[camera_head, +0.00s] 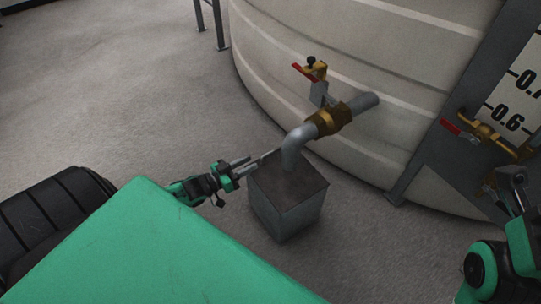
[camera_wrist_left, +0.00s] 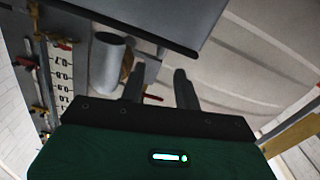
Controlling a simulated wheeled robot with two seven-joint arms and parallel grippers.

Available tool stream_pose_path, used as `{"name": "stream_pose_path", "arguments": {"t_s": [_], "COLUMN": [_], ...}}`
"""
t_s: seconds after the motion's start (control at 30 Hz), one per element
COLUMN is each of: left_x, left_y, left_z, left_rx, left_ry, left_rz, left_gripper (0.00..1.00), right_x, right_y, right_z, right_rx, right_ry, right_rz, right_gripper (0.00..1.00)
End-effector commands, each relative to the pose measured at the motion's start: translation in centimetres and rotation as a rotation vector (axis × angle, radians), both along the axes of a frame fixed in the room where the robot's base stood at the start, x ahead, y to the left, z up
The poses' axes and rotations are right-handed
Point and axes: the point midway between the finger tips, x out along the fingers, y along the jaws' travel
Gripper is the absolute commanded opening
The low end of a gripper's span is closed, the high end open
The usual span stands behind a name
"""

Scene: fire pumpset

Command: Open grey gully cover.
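The grey gully (camera_head: 285,215) is a box on the floor with a dark flat cover (camera_head: 295,188) on top, which looks closed. A grey pipe (camera_head: 292,155) bends down to the cover. My left gripper (camera_head: 262,159) is at the cover's far left corner; I cannot tell if it touches. In the left wrist view its two fingers (camera_wrist_left: 159,88) stand apart with nothing between them, and the gully's grey side and dark rim (camera_wrist_left: 165,35) show beyond.
A large pale tank (camera_head: 340,60) stands behind the gully. A brass valve with a red handle (camera_head: 305,72) sits above the pipe. Another red-handled valve (camera_head: 460,132) is at the right by a level scale (camera_head: 515,100).

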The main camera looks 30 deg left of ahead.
Motion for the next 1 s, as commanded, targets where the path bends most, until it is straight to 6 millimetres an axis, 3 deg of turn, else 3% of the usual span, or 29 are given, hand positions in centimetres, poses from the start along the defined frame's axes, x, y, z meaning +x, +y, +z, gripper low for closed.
{"name": "stream_pose_path", "arguments": {"t_s": [0.2, 0.43, 0.6, 0.93, 1.0], "left_x": [4.1, 7.2, 8.3, 8.5, 8.5], "left_y": [-1.7, -3.0, -3.4, -3.6, -3.6], "left_z": [-0.3, -0.2, -0.1, -0.1, -0.1], "left_rx": [-0.001, -0.001, 0.0, 0.0, 0.0], "left_ry": [-0.003, -0.002, 0.0, 0.001, 0.001], "left_rz": [0.0, 0.0, 0.0, 0.001, 0.001], "left_gripper": [0.32, 0.32, 0.32, 0.32, 0.23], "right_x": [-0.6, -0.6, -0.7, -0.7, -0.7], "right_y": [0.8, 0.5, 0.4, 0.4, 0.4], "right_z": [0.1, 0.6, 0.9, 1.1, 1.1], "right_rx": [-0.005, 0.015, 0.023, 0.024, 0.024], "right_ry": [-0.04, -0.056, -0.063, -0.062, -0.062], "right_rz": [0.027, 0.027, 0.029, 0.029, 0.029], "right_gripper": [0.36, 0.36, 0.36, 0.36, 0.36]}}
